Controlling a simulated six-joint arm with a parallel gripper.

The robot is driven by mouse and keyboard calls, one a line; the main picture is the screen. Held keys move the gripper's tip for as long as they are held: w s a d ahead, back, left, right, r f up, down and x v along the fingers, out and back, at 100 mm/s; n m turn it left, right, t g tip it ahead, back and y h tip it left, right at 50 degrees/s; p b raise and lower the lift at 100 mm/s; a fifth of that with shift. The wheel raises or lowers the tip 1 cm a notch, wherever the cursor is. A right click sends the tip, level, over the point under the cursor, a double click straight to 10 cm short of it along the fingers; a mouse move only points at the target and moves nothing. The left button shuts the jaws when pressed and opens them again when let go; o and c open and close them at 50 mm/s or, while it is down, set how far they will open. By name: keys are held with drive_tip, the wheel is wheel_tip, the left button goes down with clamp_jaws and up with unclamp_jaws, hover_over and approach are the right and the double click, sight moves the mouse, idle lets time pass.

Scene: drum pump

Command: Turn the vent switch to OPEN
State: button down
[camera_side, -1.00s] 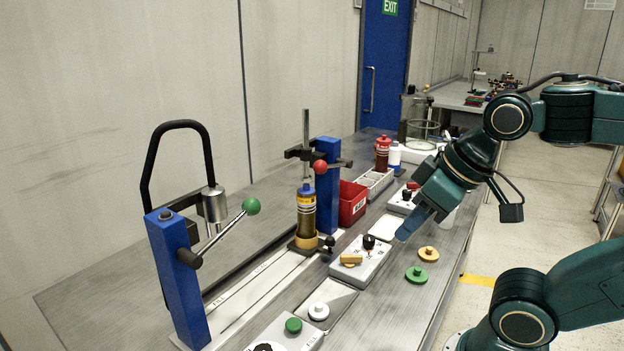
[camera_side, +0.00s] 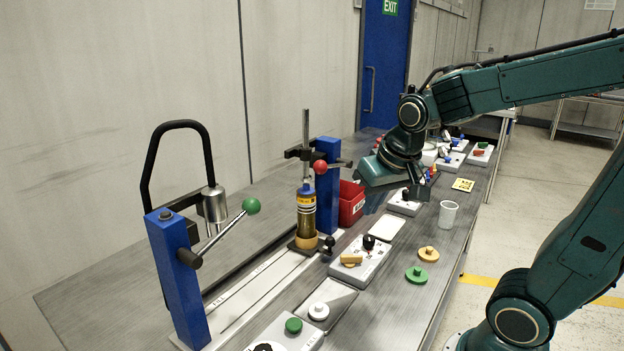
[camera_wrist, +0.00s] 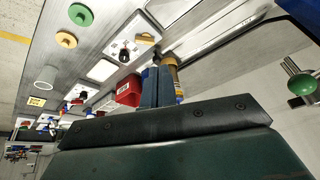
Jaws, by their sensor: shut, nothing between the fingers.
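My gripper (camera_side: 369,203) is shut and empty, held over the bench near the red bin; its fingers also show in the wrist view (camera_wrist: 158,84). The near grey switch box (camera_side: 352,272) carries a black knob (camera_side: 369,242) and a yellow lever (camera_side: 351,260). In the wrist view, its black knob (camera_wrist: 124,54) and yellow lever (camera_wrist: 146,39) lie beyond the fingers. Another switch box (camera_side: 403,207) lies partly hidden under my wrist. The labels are too small to read, so I cannot tell which control is the vent switch or its setting.
A blue post with a red-knobbed lever (camera_side: 320,167) and a bottle (camera_side: 306,213) stand left of my gripper. The red bin (camera_side: 351,202) is close by. A clear cup (camera_side: 448,215) stands right. Green (camera_side: 416,274) and yellow (camera_side: 428,254) knobbed discs lie on the bench.

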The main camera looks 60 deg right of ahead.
sight(351, 260)
drive_tip(key=w+d+f+m+g+h, duration=0.1)
drive_tip(key=w+d+f+m+g, duration=0.1)
drive_tip(key=w+d+f+m, duration=0.3)
drive_tip(key=shift+w+d+f+m+h, duration=0.3)
drive_tip(key=shift+w+d+f, duration=0.65)
drive_tip(key=shift+d+f, duration=1.65)
drive_tip(key=shift+d+r, duration=0.25)
drive_tip(key=shift+d, duration=0.1)
drive_tip(key=shift+x, duration=4.8)
drive_tip(key=shift+a, duration=0.2)
drive_tip(key=shift+s+a, duration=1.1)
drive_tip(key=shift+a, duration=0.3)
